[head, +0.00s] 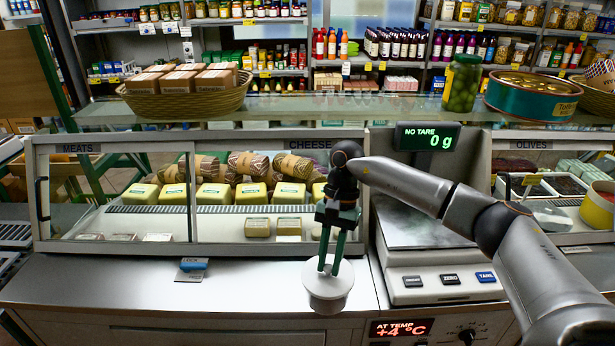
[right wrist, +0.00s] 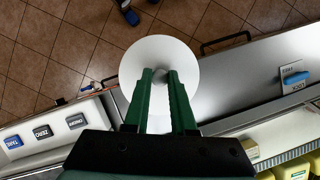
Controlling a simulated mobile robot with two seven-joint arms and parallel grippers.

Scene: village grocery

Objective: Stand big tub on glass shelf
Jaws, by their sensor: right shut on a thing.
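A white round tub (head: 327,290) hangs from my right gripper (head: 329,268) in the head view, in front of the counter's front edge and left of the scale. The gripper points down and its green fingers are shut on the tub's top. In the right wrist view the tub (right wrist: 160,52) shows as a white disc around the fingertips (right wrist: 160,78), which hide part of it. The glass shelf (head: 330,106) runs across the top of the display case, above and behind the gripper. My left gripper is not in view.
On the shelf, a basket of boxes (head: 186,104) stands left; a jar of olives (head: 463,84) and a large tin (head: 532,98) stand right. The shelf's middle looks clear. The scale (head: 430,240) with its display (head: 427,136) stands right of the gripper. A cheese case (head: 110,222) lies behind.

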